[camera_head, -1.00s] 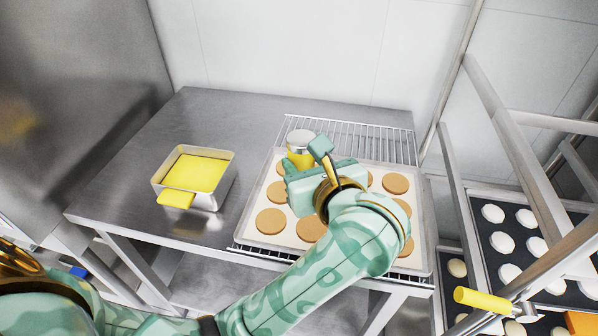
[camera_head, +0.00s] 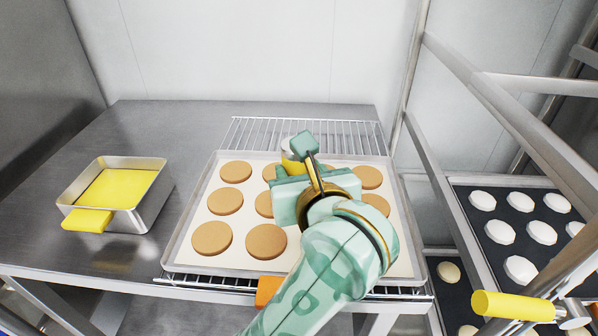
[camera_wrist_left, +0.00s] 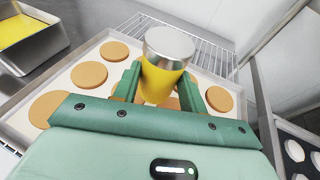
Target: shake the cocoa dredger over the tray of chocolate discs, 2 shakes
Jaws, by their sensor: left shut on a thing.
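The cocoa dredger (camera_head: 290,165) is a yellow cylinder with a silvery metal top. My left gripper (camera_head: 291,172) is shut on it, above the back middle part of the tray. In the left wrist view the dredger (camera_wrist_left: 165,70) stands about upright between the fingers of my left gripper (camera_wrist_left: 158,88), metal top up. The tray (camera_head: 240,268) has a pale lining and carries rows of round brown discs (camera_head: 225,201). My gripper and forearm hide several discs on the right side. My right gripper is not in view.
A metal pan with yellow contents (camera_head: 150,200) stands left on the steel table (camera_head: 150,125). A wire rack (camera_head: 255,132) lies under the tray. To the right, a metal rack frame (camera_head: 470,170) holds dark trays (camera_head: 480,240) of white rounds. An orange object (camera_head: 267,290) shows at the table's front.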

